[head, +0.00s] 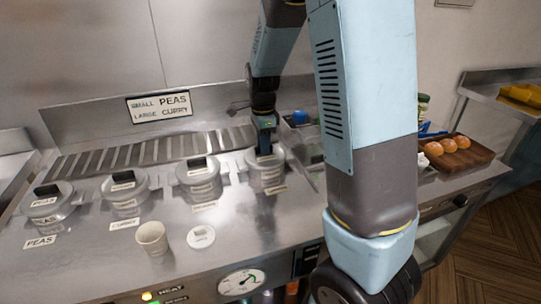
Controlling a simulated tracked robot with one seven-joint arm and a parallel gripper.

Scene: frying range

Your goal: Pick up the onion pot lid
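Several lidded steel pots stand in a row in the counter, each lid with a dark handle. The leftmost is labelled peas (47,203) and the one beside it curry (125,187). The labels of the third pot (198,178) and the rightmost pot (266,172) are too small to read surely, so I cannot tell which is onion. My gripper (265,150) points down at the rightmost lid, at its handle, which it hides. I cannot tell whether the fingers touch the handle or are closed. That lid looks seated on its pot.
A paper cup (152,238) and a white round lid (201,237) stand on the counter in front of the pots. A sign (160,107) is on the back wall. My arm hides the counter's right middle.

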